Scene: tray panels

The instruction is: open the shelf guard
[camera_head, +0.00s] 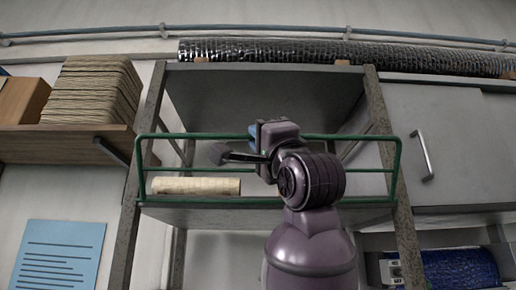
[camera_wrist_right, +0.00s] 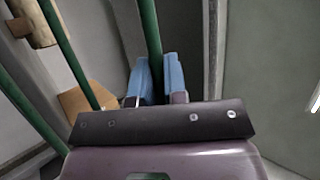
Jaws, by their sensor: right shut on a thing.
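The shelf guard (camera_head: 200,136) is a green rail frame, upright across the front of the open shelf bay. Its top rail, middle rail and end posts show; my arm hides part of its middle. My right gripper (camera_head: 256,131) is at the top rail, near the middle of the guard. In the right wrist view, a green guard rail (camera_wrist_right: 148,25) runs between the blue fingertips of the gripper (camera_wrist_right: 158,78), which is shut on it. My left gripper is in neither view.
A beige roll (camera_head: 197,186) lies on the shelf behind the guard. Grey shelf posts (camera_head: 384,110) flank the bay. A grey cabinet with a handle (camera_head: 423,155) stands at right. A wooden wall shelf (camera_head: 60,143) holds a stack at left. A foil-like duct (camera_head: 330,52) runs above.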

